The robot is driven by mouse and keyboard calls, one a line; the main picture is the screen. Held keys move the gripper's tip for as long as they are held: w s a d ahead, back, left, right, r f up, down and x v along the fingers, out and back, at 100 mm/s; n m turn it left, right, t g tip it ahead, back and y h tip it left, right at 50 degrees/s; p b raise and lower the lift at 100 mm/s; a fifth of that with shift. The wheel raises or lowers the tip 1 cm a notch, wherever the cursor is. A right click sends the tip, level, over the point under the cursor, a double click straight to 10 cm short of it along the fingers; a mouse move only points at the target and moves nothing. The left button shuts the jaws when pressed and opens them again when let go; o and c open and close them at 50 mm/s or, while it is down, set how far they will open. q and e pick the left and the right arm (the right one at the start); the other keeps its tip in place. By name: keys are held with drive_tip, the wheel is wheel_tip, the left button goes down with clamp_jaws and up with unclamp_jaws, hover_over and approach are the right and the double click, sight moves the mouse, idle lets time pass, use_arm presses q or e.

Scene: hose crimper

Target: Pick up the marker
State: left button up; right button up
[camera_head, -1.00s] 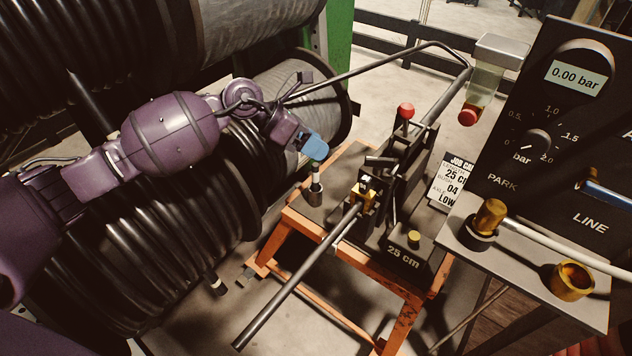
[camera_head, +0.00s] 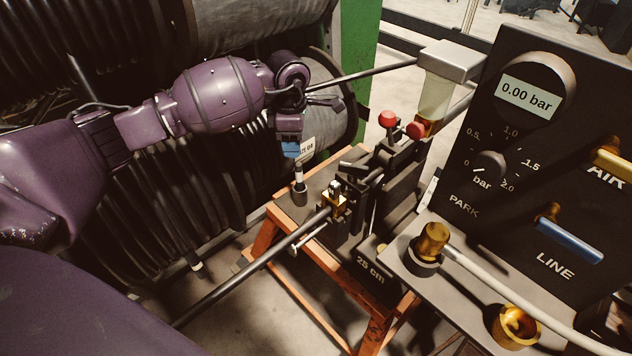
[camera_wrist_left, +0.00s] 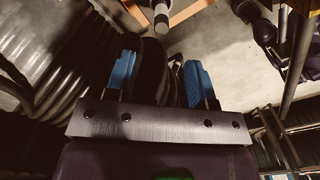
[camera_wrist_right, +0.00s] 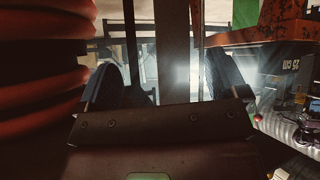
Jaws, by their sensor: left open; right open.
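The marker (camera_head: 298,172) stands upright in a small dark holder (camera_head: 299,194) on the left part of the bench top, its pale upper part showing. My left gripper (camera_head: 291,149) is just above it in the head view, blue fingertips pointing down, open and empty. In the left wrist view, its two blue fingers (camera_wrist_left: 160,78) are spread apart, and a pale, dark-ended cylinder (camera_wrist_left: 161,14), which looks like the marker in its holder, shows beyond them at the top edge. My right gripper (camera_wrist_right: 164,80) shows only in its own wrist view, open, with nothing clearly held between its fingers.
The crimper (camera_head: 388,165) with red knobs stands right of the marker. A long rod (camera_head: 250,268) runs toward the lower left from a brass fitting (camera_head: 334,200). A gauge panel (camera_head: 540,170) fills the right side. Large hose reels (camera_head: 170,190) stand behind my left arm.

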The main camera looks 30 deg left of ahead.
sight(299, 174)
use_arm(q)
drive_tip(key=shift+w+d+f, duration=0.1)
drive_tip(key=shift+d, duration=0.15)
wheel_tip(299, 174, down, 5)
drive_tip(key=shift+f+b, duration=0.1)
drive_tip(key=shift+b, duration=0.4)
drive_tip(key=shift+f, duration=0.35)
drive_tip(key=f+b, duration=0.1)
drive_tip(key=f, duration=0.3)
drive_tip(key=shift+d, duration=0.2)
drive_tip(key=shift+w+f, duration=0.1)
drive_tip(key=shift+f, duration=0.35)
drive_tip(key=shift+r, duration=0.1)
drive_tip(key=shift+c, duration=1.1)
clamp_jaws()
use_arm(e)
drive_tip(key=shift+s+d+f, duration=0.15)
drive_tip(key=shift+f, duration=0.45)
drive_tip(key=shift+s+d+f, duration=0.1)
drive_tip(key=shift+d+f, duration=0.05)
drive_tip(key=shift+f, duration=0.45)
